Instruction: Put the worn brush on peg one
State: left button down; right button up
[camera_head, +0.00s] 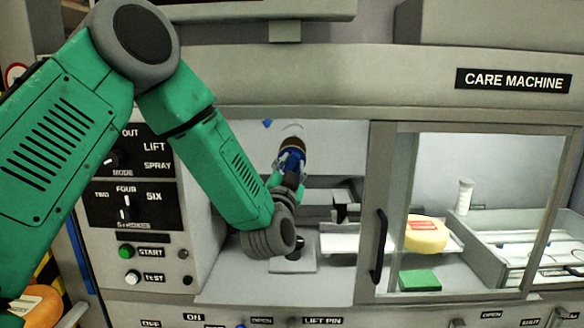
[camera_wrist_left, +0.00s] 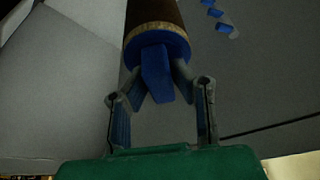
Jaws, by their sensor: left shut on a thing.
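The brush (camera_head: 293,146) is a dark brown cylinder with a blue end. In the left wrist view it shows as a brown roll (camera_wrist_left: 153,12) with a tan worn-looking band, a blue disc and a blue tab. My left gripper (camera_head: 288,168) is shut on the blue tab, with a finger on each side (camera_wrist_left: 156,82). The brush points away from the gripper, toward the back wall of the machine's open bay. A pale round shape (camera_head: 293,129) shows just behind the brush. I cannot tell whether it is peg one. My right gripper is not in view.
Small blue marks (camera_wrist_left: 220,12) show on the grey surface, one also in the head view (camera_head: 267,123). A framed glass door (camera_head: 380,240) stands right of the bay. A yellow cheese wheel (camera_head: 426,236) sits behind it, above a green block (camera_head: 419,280). Control panels stand left.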

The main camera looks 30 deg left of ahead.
pick_arm(q)
jog(key=shift+w+a, duration=0.6)
jog(key=shift+w, duration=0.4)
jog(key=shift+w+a, duration=0.6)
jog(key=shift+w, duration=0.35)
jog(key=c, duration=1.3)
grip_release()
jog(key=shift+s+d+f, duration=0.2)
jog(key=shift+s, duration=0.15)
jog(key=v, duration=1.1)
